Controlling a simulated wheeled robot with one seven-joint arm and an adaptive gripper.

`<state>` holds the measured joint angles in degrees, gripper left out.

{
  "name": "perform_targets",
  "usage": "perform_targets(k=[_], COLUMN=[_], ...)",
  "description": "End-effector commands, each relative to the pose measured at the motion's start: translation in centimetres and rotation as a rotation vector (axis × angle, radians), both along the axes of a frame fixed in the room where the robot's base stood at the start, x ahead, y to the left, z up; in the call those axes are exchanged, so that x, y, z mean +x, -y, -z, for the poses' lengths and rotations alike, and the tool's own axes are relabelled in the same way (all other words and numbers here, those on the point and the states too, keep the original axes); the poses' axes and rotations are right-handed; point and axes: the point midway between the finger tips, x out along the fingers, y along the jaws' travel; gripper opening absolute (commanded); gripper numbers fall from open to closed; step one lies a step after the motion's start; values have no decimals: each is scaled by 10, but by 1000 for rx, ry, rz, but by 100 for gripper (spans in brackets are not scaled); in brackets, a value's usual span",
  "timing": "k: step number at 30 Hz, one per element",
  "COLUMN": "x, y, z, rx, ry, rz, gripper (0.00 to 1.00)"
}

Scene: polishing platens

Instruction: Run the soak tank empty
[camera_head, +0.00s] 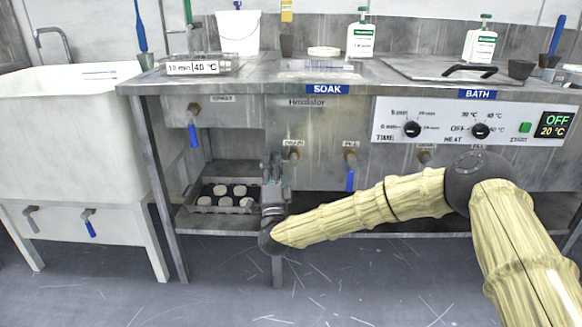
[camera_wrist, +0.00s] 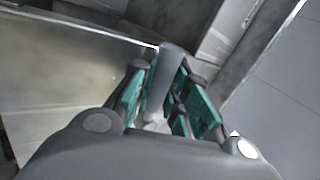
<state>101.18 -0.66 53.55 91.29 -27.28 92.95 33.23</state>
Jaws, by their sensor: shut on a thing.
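The soak tank front (camera_head: 325,118) is a grey metal panel under a blue SOAK sign (camera_head: 327,89). Its drain valve (camera_head: 293,154) is a brass fitting under a small label. A fill valve (camera_head: 350,156) to its right has a blue lever hanging straight down. My gripper (camera_head: 273,163) is just left of and below the drain valve, fingers pointing up. In the wrist view my gripper (camera_wrist: 163,85) is shut on a grey-blue lever (camera_wrist: 170,72) between its teal pads. It appears to be the drain valve's lever; its join to the valve is hidden in the head view.
The bath panel (camera_head: 470,122) on the right has dials and a display reading OFF, 20 °C. A tray of pale discs (camera_head: 222,208) stands on the lower shelf. Another blue-levered valve (camera_head: 194,130) is at the left. A white sink (camera_head: 70,130) stands farther left.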

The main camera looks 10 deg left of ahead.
Motion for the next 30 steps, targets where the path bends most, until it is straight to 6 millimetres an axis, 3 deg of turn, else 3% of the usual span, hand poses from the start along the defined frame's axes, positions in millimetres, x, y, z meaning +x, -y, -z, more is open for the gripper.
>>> perform_targets(k=[7, 20, 21, 24, 30], x=[-4, -4, -4, -4, -4], y=[-11, -12, -12, -12, -13], z=[-1, -1, -1, -2, -2], rx=[48, 52, 52, 52, 52], ry=[-14, -14, -14, -14, -13], rz=[-12, -14, -14, -14, -15], gripper=[0, 0, 24, 39, 39])
